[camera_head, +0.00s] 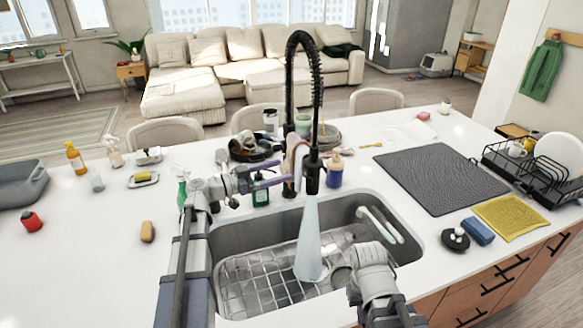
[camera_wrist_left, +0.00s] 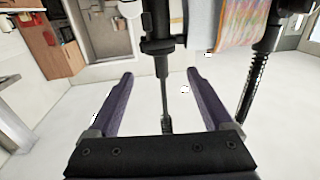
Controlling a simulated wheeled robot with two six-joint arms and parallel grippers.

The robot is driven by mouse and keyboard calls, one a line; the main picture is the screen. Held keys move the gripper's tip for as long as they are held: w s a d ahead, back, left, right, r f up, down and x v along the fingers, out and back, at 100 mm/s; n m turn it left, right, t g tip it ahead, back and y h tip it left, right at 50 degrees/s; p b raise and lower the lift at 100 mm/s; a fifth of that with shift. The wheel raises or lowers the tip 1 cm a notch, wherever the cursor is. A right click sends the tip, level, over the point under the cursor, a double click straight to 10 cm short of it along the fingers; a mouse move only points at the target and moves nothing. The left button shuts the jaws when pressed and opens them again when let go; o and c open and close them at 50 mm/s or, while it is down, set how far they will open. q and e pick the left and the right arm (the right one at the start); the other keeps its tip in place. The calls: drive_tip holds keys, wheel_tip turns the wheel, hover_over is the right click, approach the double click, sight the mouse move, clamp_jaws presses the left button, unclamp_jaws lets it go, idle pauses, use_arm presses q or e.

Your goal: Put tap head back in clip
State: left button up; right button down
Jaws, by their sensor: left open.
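The black tap (camera_head: 289,125) stands behind the sink, with a spring hose (camera_head: 318,90) arching over. The black tap head (camera_head: 312,176) hangs at the hose's lower end, and water (camera_head: 311,240) runs from it into the sink. The clip is hard to make out beside my gripper; I cannot tell whether the head sits in it. My left gripper (camera_head: 278,182) is open beside the tap, left of the head. In the left wrist view, its dark purple fingers (camera_wrist_left: 158,85) are apart, with a black tap part (camera_wrist_left: 163,45) beyond. My right gripper (camera_head: 338,276) is low over the sink; its fingers are unclear.
The sink (camera_head: 228,242) has a wire rack in it. A green spray bottle (camera_head: 183,188) and a purple-blue bottle (camera_head: 335,170) stand near the tap. A dark mat (camera_head: 440,180) and dish rack (camera_head: 530,170) lie right.

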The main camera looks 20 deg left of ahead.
use_arm(q)
drive_tip(key=shift+v, duration=0.8)
drive_tip(key=shift+d, duration=0.1)
drive_tip(key=s+d+f+n+g+y, duration=0.1)
drive_tip(key=s+d+f+g+y, duration=0.1)
drive_tip(key=s+d+f+g, duration=0.45)
drive_tip(key=s+d+f+g+y, duration=0.25)
drive_tip(key=d+f, duration=0.45)
drive_tip(key=d, duration=0.4)
drive_tip(key=s+f+n+g+y, duration=0.1)
drive_tip(key=s+f+y, duration=0.1)
drive_tip(key=s+y, duration=0.1)
drive_tip(key=s+d+f+n+g+y, duration=0.1)
drive_tip(key=s+f+n+y, duration=0.1)
drive_tip(key=s, duration=0.4)
drive_tip(key=s+f+n+g+y, duration=0.1)
drive_tip(key=s+f+y, duration=0.3)
drive_tip(key=s, duration=0.1)
drive_tip(key=shift+s+d+f+n+y, duration=0.1)
drive_tip(key=shift+d+f+n+y, duration=0.1)
drive_tip(key=shift+n+y, duration=0.1)
drive_tip(key=shift+s+a+n+y, duration=0.3)
drive_tip(key=shift+a+y, duration=0.1)
drive_tip(key=shift+y, duration=0.15)
drive_tip(key=shift+w, duration=0.1)
